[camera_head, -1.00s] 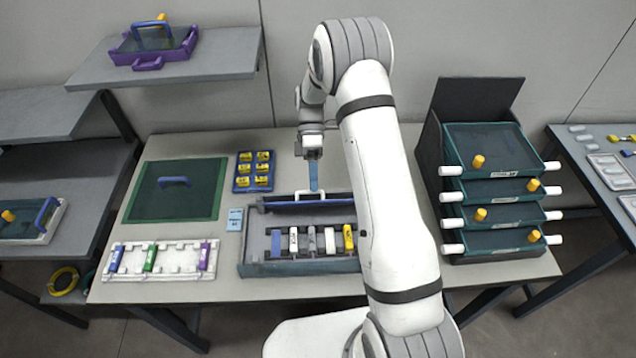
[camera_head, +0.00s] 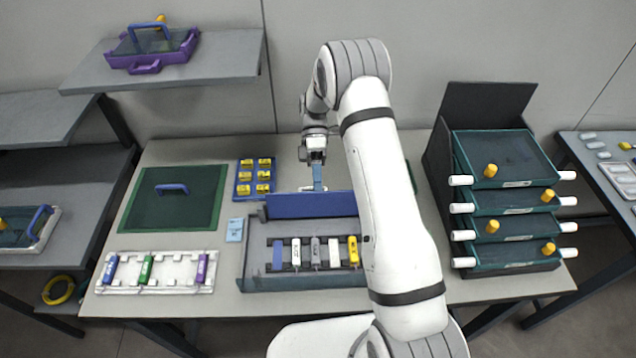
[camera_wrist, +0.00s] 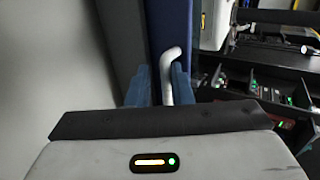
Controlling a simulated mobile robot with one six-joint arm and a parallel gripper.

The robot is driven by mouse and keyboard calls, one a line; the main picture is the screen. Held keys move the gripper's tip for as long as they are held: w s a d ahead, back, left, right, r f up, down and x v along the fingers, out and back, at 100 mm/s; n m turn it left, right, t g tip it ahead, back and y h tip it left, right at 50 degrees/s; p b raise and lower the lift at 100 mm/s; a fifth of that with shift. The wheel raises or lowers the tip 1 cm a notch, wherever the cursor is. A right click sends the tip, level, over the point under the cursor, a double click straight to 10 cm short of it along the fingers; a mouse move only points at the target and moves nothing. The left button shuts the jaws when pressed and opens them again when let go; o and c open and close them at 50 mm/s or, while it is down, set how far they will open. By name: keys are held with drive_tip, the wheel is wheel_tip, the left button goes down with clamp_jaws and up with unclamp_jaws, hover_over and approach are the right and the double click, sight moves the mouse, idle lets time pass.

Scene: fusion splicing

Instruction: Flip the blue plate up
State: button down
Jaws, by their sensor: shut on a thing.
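The blue plate (camera_head: 311,204) stands tilted up at the back of the grey-blue case (camera_head: 300,283) in the middle of the table. In the wrist view the blue plate (camera_wrist: 168,28) shows edge-on with a white bar handle (camera_wrist: 170,72) on it. My gripper (camera_head: 318,178) is behind the plate's upper edge. In the wrist view my gripper's blue fingers (camera_wrist: 160,85) are shut on the handle, one on each side of it. My arm hides the right end of the plate and case.
Inside the case is a row of blue, white, grey and yellow pieces (camera_head: 315,254). A green mat (camera_head: 150,215) and a blue tray of yellow pieces (camera_head: 243,190) lie left. A white rack (camera_head: 150,288) is front left. A stack of green drawers (camera_head: 505,200) stands right.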

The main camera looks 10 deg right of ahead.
drive_tip(key=shift+w+f, duration=0.25)
drive_tip(key=shift+f, duration=0.25)
drive_tip(key=c, duration=1.6)
unclamp_jaws()
drive_tip(key=shift+w, duration=0.1)
drive_tip(key=shift+o, duration=0.5)
drive_tip(key=shift+w+f, duration=0.1)
drive_tip(key=shift+w, duration=0.1)
drive_tip(key=shift+s, duration=0.1)
drive_tip(key=b+v, duration=0.1)
drive_tip(key=v, duration=0.7)
